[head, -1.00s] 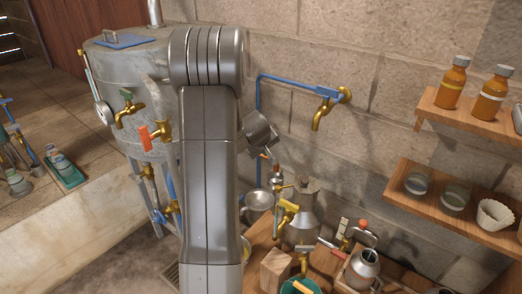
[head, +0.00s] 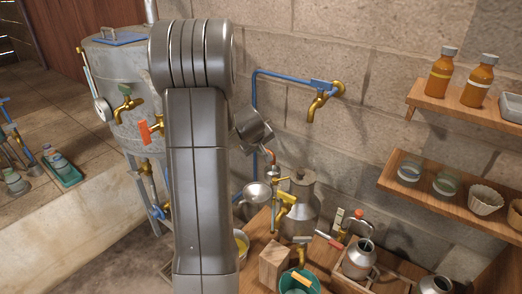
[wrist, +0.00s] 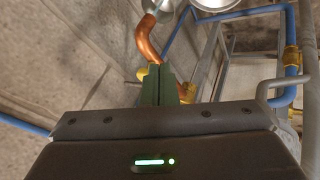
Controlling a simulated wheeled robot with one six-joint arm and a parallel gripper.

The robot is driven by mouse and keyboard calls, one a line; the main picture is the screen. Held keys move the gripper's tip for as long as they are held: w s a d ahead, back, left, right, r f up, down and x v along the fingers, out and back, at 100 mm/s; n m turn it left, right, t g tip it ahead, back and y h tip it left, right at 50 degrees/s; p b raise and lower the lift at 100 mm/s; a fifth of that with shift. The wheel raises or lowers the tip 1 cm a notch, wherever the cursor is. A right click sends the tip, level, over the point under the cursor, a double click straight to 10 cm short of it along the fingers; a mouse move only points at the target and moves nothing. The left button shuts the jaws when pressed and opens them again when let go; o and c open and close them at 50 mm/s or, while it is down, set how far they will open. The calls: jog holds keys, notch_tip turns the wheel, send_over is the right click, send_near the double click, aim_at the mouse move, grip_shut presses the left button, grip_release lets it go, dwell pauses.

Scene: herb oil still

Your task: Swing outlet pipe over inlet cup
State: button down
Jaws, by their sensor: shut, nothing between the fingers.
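In the wrist view the curved copper pipe (wrist: 147,40) lies just beyond my fingertips. My gripper (wrist: 161,72) is shut and empty, its dark fingers together beside the pipe; I cannot tell if they touch it.
A steel tank (head: 113,75) with brass taps stands left. A wall tap (head: 321,100) on a blue pipe is behind. Below are a milk can (head: 300,205), a wooden block (head: 274,262), a green bucket (head: 298,284) and a crate with a jug (head: 358,262). Shelves stand right.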

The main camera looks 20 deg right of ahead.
jog(key=s+r, duration=0.4)
jog(key=r, duration=0.2)
jog(key=shift+s+p, duration=0.35)
jog(key=shift+w, duration=0.1)
